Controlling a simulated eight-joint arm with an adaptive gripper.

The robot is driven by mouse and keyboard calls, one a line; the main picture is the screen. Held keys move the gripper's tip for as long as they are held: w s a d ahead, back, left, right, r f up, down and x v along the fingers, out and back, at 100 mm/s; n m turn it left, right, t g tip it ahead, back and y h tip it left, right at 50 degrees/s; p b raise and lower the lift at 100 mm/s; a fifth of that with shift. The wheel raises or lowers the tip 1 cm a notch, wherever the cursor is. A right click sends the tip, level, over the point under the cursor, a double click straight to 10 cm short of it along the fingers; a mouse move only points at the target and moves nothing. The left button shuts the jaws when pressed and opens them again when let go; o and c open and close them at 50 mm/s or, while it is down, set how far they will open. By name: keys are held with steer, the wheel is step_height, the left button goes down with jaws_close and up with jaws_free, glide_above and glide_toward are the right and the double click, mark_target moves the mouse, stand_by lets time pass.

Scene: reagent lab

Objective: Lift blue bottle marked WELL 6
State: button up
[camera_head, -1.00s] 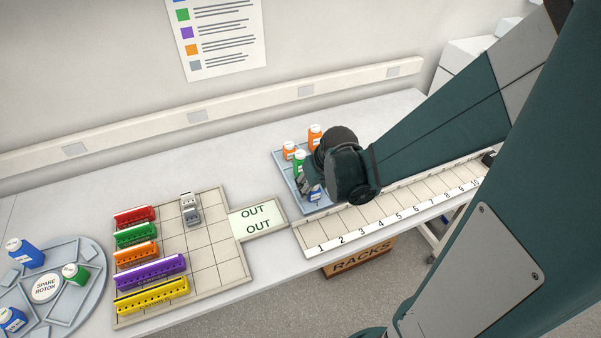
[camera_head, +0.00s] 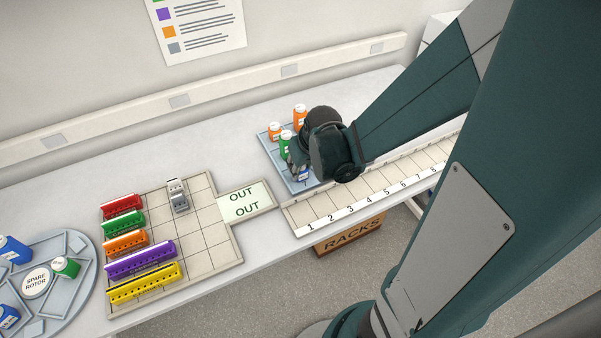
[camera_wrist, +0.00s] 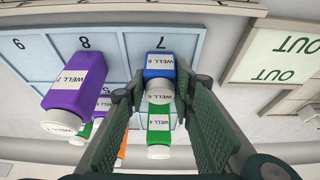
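The blue bottle marked WELL 6 (camera_wrist: 160,68) has a white cap and shows between my fingers in the wrist view. In the head view only a small part of the blue bottle (camera_head: 304,175) shows, low on the blue tray (camera_head: 267,150), mostly hidden by my gripper. My gripper (camera_wrist: 160,92) is open, with one grey-green finger on each side of the bottle. I see a gap between the fingers and the bottle, and cannot tell whether either touches. The gripper also shows in the head view (camera_head: 298,169), pointing down at the tray.
A green bottle marked WELL 4 (camera_wrist: 160,122) stands in line with the blue one. A purple bottle marked WELL 7 (camera_wrist: 76,85) is left of the fingers. Orange bottles (camera_head: 300,116) stand at the tray's back. The OUT plate (camera_head: 243,203) and numbered rack strip (camera_head: 330,212) lie nearby.

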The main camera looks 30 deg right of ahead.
steer(key=shift+r, duration=0.2)
steer(key=shift+c, duration=0.4)
steer(key=shift+r+p, duration=0.95)
steer(key=shift+r, duration=3.85)
